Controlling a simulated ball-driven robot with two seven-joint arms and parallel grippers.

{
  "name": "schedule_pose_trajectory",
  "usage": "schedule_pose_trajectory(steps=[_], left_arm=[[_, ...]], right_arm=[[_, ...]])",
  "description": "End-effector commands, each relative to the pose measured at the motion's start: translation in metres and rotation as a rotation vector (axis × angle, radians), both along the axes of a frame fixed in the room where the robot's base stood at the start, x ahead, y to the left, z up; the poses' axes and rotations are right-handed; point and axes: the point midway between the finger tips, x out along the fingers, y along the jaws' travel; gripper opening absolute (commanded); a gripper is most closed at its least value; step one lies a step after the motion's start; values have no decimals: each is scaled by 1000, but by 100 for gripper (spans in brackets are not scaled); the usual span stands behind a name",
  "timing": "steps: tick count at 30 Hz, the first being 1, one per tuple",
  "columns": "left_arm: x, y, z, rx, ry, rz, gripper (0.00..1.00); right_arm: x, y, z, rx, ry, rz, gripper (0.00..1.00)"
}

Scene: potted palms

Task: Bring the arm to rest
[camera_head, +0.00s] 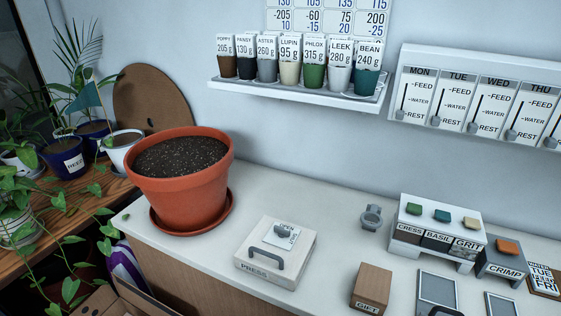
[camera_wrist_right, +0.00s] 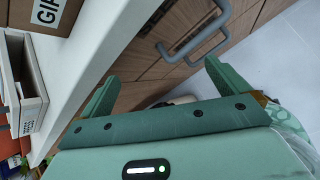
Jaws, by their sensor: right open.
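My right gripper (camera_wrist_right: 160,72) shows in the right wrist view, with its two green fingers spread apart and nothing between them. It is beside the front of the wooden cabinet (camera_wrist_right: 262,12), off the edge of the white counter (camera_wrist_right: 95,65). A grey cabinet handle (camera_wrist_right: 190,45) lies just beyond the fingertips; I cannot tell how far away it is. Neither of my grippers shows in the head view, and my left gripper is in no view.
On the counter (camera_head: 330,225) stand a soil-filled terracotta pot (camera_head: 178,190), a PRESS box (camera_head: 272,262), a GIFT box (camera_head: 371,288) and a stand of labelled blocks (camera_head: 437,240). A shelf of seed cups (camera_head: 300,88) and sliders (camera_head: 478,95) line the wall. Potted plants (camera_head: 68,160) crowd the left.

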Motion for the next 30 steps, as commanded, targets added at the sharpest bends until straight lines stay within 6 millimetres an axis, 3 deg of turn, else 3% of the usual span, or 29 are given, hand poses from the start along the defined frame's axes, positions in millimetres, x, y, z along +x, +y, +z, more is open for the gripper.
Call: schedule_pose_trajectory(steps=[3,6,9,12,15,17,30], left_arm=[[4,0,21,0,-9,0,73],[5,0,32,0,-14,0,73],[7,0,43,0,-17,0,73],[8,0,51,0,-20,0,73],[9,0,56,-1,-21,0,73],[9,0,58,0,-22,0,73],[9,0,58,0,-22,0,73]], right_arm=[[-67,-10,-60,292,116,-290,100],[-133,-18,-101,512,192,-608,100],[-199,-27,-127,682,233,-953,100],[-257,-34,-140,793,237,-1267,100],[-298,-39,-145,855,218,-1500,100],[-315,-41,-147,875,205,-1593,100],[-315,-41,-147,875,205,-1593,100]])
